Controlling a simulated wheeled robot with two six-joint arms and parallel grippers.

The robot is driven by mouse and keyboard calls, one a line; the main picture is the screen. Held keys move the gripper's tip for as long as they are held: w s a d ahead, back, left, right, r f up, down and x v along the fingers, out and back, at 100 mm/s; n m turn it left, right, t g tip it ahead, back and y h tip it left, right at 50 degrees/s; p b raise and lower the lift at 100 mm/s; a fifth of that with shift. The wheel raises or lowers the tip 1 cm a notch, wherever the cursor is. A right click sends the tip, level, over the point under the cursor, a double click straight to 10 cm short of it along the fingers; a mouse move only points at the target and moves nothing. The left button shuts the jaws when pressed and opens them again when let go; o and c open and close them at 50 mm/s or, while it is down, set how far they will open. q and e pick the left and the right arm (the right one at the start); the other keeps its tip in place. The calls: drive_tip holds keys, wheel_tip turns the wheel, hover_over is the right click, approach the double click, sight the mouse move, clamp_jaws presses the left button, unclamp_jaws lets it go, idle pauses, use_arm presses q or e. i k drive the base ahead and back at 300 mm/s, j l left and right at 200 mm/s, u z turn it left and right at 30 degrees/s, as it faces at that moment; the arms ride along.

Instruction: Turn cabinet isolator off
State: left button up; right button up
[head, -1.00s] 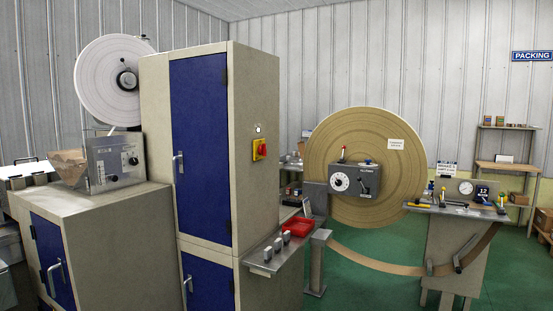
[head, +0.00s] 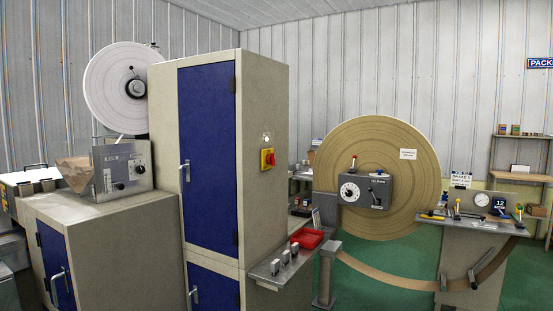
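The cabinet isolator (head: 268,159) is a red rotary handle on a yellow plate. It sits on the right side face of the tall beige cabinet (head: 262,90), which has blue doors on its front. The angle of the handle is too small to read surely. A small pale round fitting (head: 266,137) is just above it. Neither of my grippers shows in the head view, and nothing touches the isolator.
A steel shelf (head: 262,272) with a red tray (head: 307,240) and several small blocks juts out below the isolator. A large brown reel (head: 400,150) with a grey control box (head: 364,191) stands to the right. Green floor (head: 400,292) shows beyond.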

sight(271, 158)
drive_tip(key=i+l, duration=0.35)
drive_tip(key=i+l+u, duration=0.1)
drive_tip(key=i+l, duration=0.2)
drive_tip(key=l, duration=0.2)
drive_tip(key=i+l, duration=0.35)
drive_tip(key=i+l+u, duration=0.1)
drive_tip(key=i+l, duration=0.2)
drive_tip(key=l, duration=0.25)
